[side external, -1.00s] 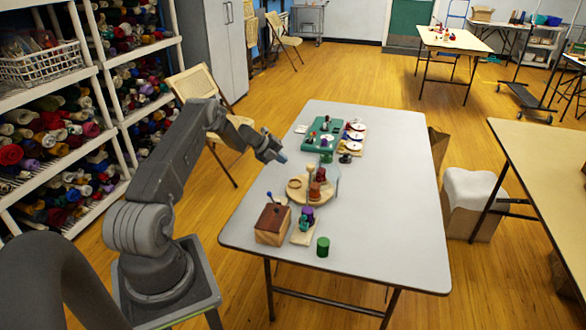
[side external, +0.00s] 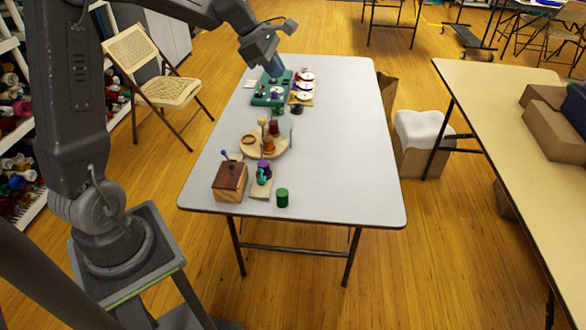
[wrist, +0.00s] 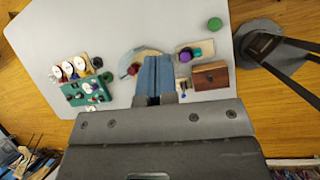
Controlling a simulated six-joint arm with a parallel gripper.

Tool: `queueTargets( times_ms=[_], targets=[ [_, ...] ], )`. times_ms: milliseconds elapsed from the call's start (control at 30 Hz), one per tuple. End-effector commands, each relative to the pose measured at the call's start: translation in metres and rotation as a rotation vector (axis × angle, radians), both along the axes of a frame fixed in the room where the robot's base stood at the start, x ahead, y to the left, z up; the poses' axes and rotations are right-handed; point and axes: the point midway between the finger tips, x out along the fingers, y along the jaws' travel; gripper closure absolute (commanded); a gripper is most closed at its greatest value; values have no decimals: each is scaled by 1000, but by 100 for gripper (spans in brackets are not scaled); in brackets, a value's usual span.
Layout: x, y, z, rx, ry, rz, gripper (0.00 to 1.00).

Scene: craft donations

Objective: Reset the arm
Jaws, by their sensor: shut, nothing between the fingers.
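My gripper (side external: 277,70) is raised over the far left part of the grey table (side external: 335,150), clear of everything on it. Its two blue fingers are together and hold nothing; in the wrist view the shut fingers (wrist: 153,62) point over the table and partly cover the round wooden board. In the side view the arm reaches up and across from my base at the left.
The table holds a green tray (side external: 257,99), a round wooden board (side external: 249,148) with small items, a wooden box (side external: 229,182), purple and teal pieces (side external: 263,174) on a card, and a green cylinder (side external: 282,198). A folding chair (side external: 153,86) stands left. The table's right half is bare.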

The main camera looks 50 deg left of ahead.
Motion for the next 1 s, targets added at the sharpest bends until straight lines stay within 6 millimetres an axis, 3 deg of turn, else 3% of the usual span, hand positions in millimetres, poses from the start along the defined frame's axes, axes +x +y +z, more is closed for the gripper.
queueTargets(
  times_ms=[33, 200, 400, 600, 700, 1000],
  targets=[
    [-16, -26, 16, 84, -34, -142, 100],
    [-76, -90, 43, 365, -128, -624, 100],
    [-157, -142, 52, 692, -229, -1181, 100],
    [-224, -164, 42, 975, -300, -1648, 100],
    [-243, -167, 35, 1066, -315, -1796, 100],
    [-257, -168, 29, 1136, -322, -1916, 100]
  ],
)
